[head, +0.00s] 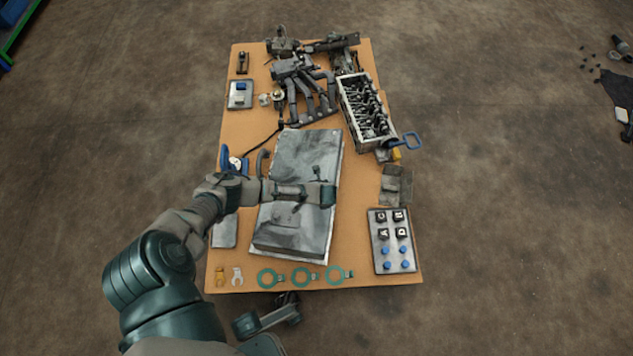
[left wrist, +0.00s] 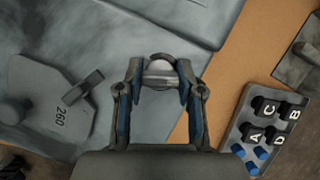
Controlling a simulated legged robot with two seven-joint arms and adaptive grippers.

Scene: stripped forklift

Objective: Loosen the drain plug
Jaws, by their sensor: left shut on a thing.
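A large flat grey metal pan (head: 300,150) lies on the brown workbench (head: 350,270), its surface scuffed. My left gripper (head: 320,192) is over the pan's right half in the head view. In the left wrist view, my left gripper's blue-lined fingers (left wrist: 160,82) stand on either side of a small silver rounded plug (left wrist: 160,62) and are shut on it. The plug sits at the pan's lower right part in that view. The fingers hide its sides. In the head view the plug is hidden by the gripper.
A tray (head: 379,248) with black lettered and blue pieces lies at the right. Several green rings (head: 302,277) line the front edge. An engine-like block (head: 367,108) with a blue handle (head: 412,141) and dark pipes (head: 300,85) fill the back. Bare bench shows right of the pan.

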